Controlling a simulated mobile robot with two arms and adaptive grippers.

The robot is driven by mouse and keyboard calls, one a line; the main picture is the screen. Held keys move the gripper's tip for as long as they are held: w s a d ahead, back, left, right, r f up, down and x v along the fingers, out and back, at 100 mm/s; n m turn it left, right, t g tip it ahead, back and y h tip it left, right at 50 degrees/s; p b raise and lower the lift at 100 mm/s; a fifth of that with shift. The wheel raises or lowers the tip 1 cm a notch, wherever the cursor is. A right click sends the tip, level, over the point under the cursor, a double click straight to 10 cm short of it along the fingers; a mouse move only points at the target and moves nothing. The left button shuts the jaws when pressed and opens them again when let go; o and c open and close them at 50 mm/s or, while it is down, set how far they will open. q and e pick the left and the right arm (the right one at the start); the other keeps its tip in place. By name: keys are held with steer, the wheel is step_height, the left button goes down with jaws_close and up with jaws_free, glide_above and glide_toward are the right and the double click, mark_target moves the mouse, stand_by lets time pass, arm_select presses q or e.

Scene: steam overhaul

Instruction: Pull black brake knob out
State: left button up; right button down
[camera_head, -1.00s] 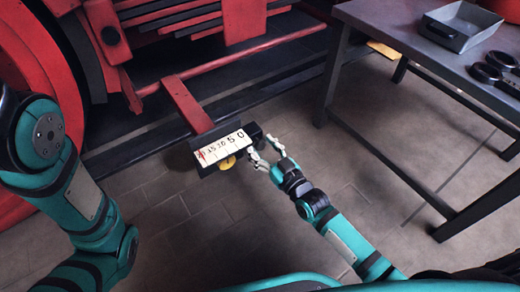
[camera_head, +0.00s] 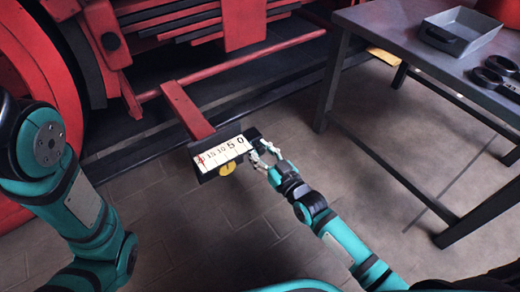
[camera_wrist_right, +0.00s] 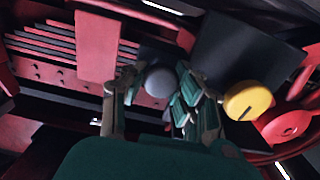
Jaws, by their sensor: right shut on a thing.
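The dark round brake knob (camera_wrist_right: 160,82) sits between the two fingers of my right gripper (camera_wrist_right: 153,100) in the right wrist view. In the head view my right gripper (camera_head: 263,156) is at the right end of a box with a white scale plate (camera_head: 222,152); its fingers are closed in around the knob, which is mostly hidden there. A yellow round knob (camera_wrist_right: 248,100) is just right of the fingers in the wrist view and below the scale in the head view (camera_head: 228,168). My left gripper is out of the picture; only its arm shows at the left.
A red bar (camera_head: 188,110) joins the box to the red machine behind. A dark table (camera_head: 400,45) with a grey tray (camera_head: 461,32) and black round items (camera_head: 495,78) stands at the right. The tiled floor between the box and table is clear.

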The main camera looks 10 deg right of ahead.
mark_target(262, 152)
steer(key=p+v, duration=0.2)
steer(key=shift+s+r+p, duration=0.15)
steer(key=shift+p, duration=0.2)
steer(key=shift+s+f, duration=0.2)
steer(key=shift+f, duration=0.1)
steer(key=c, duration=1.5)
jaws_free()
steer(key=o, duration=0.5)
steer(key=shift+s+d, duration=0.1)
steer(key=shift+d, duration=0.05)
